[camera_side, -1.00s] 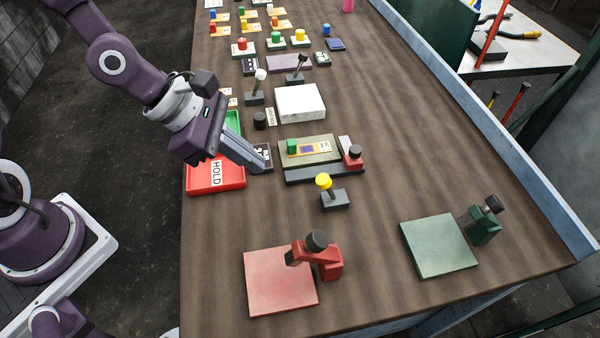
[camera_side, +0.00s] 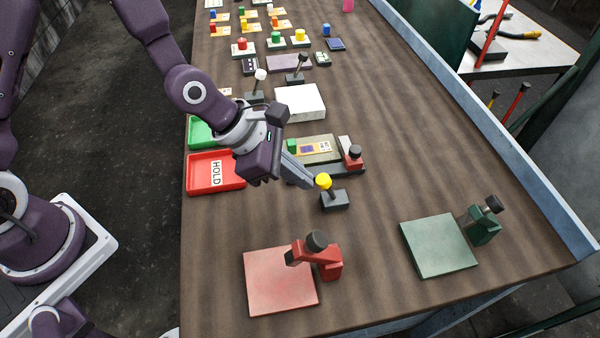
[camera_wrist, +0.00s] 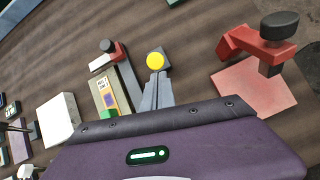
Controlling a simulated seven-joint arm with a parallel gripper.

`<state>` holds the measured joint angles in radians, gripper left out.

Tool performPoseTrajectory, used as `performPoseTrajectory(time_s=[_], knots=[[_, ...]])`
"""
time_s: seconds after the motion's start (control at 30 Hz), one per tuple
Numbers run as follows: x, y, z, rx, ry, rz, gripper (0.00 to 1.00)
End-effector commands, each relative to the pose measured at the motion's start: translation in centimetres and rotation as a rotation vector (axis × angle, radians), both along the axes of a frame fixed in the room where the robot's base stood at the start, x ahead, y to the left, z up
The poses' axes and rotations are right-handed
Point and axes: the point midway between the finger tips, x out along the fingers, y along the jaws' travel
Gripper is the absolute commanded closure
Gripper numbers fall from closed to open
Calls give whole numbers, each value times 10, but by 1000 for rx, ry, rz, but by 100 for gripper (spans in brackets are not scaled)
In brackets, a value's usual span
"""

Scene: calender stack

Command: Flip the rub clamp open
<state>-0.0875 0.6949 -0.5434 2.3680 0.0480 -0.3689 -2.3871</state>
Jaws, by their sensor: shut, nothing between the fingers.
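No label shows which clamp is the rub clamp. A red clamp (camera_side: 330,262) with a black knob stands at the edge of a pink-red plate (camera_side: 270,290), its arm reaching over the plate; it also shows in the wrist view (camera_wrist: 262,45). A smaller red block with a black knob (camera_side: 353,160) sits at the right end of the grey fixture (camera_side: 345,171). My gripper (camera_side: 308,184) is shut and empty. Its fingertips are close to the yellow-knobbed lever (camera_side: 334,199); I cannot tell whether they touch. In the wrist view the yellow knob (camera_wrist: 155,61) is just beyond the fingers (camera_wrist: 158,76).
A dark green clamp (camera_side: 484,226) stands beside a green plate (camera_side: 437,247), its knob turned away from the plate. A red HOLD tray (camera_side: 200,181), a white block (camera_side: 300,102) and other levers stand farther back. The table between the lever and the plates is clear.

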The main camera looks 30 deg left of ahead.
Motion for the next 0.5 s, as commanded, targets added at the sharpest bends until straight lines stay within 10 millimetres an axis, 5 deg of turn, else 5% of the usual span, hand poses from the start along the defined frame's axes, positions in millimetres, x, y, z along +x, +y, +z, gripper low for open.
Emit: performPoseTrajectory(time_s=[0.5], knots=[[6,-6,7,64,61,-1,100]])
